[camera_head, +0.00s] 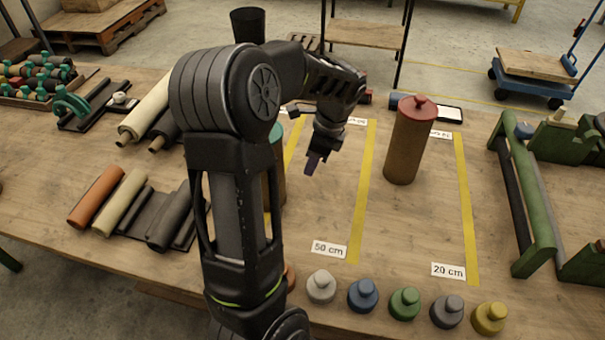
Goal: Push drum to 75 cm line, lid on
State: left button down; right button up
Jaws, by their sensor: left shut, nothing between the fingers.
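A brown drum (405,145) with a red knobbed lid (418,106) on top stands upright between the 50 cm line (362,200) and the 20 cm line (467,215). A second drum (280,185) with a teal top is mostly hidden behind my left arm. Another yellow line (293,143) runs near it; its front label is hidden. My left gripper (313,162) is shut and empty, pointing down left of the 50 cm line and apart from the brown drum. My right gripper is out of view.
Several knobbed lids, including a blue one (363,295), line the table's front edge. A green frame (528,200) stands at the right. Rolls, including an orange one (96,196), lie at the left. A tablet-like object (437,108) lies behind the brown drum.

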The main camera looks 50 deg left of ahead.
pick_arm(q)
jog(key=v, duration=0.6)
dwell(0.5)
